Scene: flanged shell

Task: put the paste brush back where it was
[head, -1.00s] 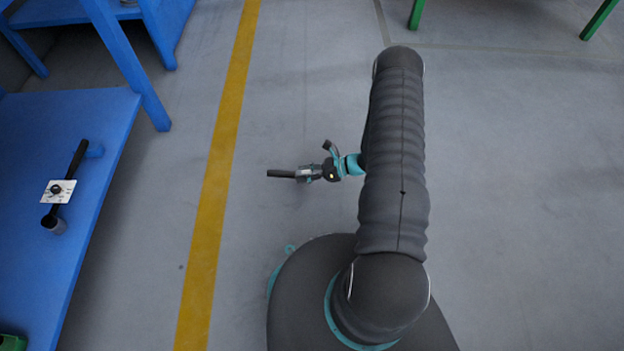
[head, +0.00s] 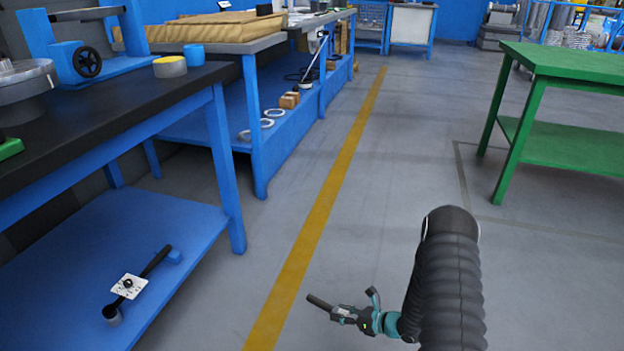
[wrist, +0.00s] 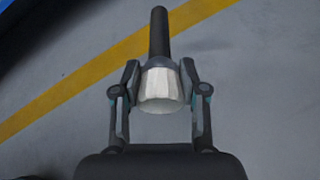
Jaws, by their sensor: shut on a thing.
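The paste brush has a dark handle and a pale, whitish head. In the wrist view the brush head (wrist: 160,92) sits between the two fingers of my gripper (wrist: 160,98), which is shut on it. The dark handle points away from the gripper. In the head view the handle (head: 319,302) sticks out to the left of my gripper (head: 346,314), over the grey floor and right of the yellow line. I cannot tell from these frames which spot the brush came from.
A blue-legged workbench (head: 110,120) stands at left, with a yellow-topped tin (head: 170,67) and a blue cup (head: 194,55) on its dark top. Its lower shelf (head: 185,215) holds a dark tool with a white tag (head: 129,287). A green table (head: 575,62) stands at right. Floor between is clear.

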